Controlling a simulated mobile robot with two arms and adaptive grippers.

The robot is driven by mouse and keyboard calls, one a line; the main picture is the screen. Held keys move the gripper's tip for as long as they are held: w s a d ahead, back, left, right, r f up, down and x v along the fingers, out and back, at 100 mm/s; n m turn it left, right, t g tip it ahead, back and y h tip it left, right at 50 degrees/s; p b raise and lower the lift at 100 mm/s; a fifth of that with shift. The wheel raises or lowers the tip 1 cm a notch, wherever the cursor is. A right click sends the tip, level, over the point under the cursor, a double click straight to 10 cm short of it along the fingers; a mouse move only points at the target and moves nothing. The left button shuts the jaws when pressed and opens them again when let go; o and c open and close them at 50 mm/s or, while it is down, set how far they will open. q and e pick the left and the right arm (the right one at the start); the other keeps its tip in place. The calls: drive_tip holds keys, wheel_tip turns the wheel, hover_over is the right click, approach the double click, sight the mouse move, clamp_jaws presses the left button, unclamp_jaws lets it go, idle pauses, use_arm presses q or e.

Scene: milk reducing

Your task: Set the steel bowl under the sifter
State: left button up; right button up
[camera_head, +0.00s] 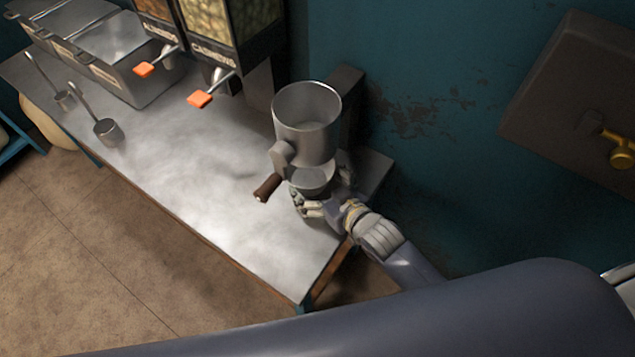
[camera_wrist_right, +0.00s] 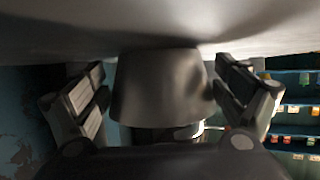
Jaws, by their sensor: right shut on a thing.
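The sifter (camera_head: 306,125) is a tall steel cylinder with a brown-handled crank, standing at the table's right end against the wall. The small steel bowl (camera_head: 313,179) is directly below the sifter's cylinder, which hides part of its rim. My right gripper (camera_head: 328,190) reaches in from the lower right, shut on the bowl with fingers on either side. In the right wrist view, a tapered metal piece shows between my right gripper's fingers (camera_wrist_right: 165,95), under a broad pale curved surface; I cannot tell exactly which parts these are. My left gripper is not in view.
The steel table (camera_head: 215,190) is clear in its middle and front. Two scoops (camera_head: 107,131) lie at its left, beside steel bins (camera_head: 120,55). Dispensers with orange levers (camera_head: 200,99) overhang the back. A wall box with a brass tap (camera_head: 621,157) is at right.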

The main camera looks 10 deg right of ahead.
drive_tip(key=shift+f, duration=0.15)
drive_tip(key=o, duration=0.8)
drive_tip(key=shift+o, duration=0.2)
drive_tip(key=shift+r, duration=0.2)
drive_tip(key=v, duration=1.2)
drive_tip(key=shift+d, duration=0.1)
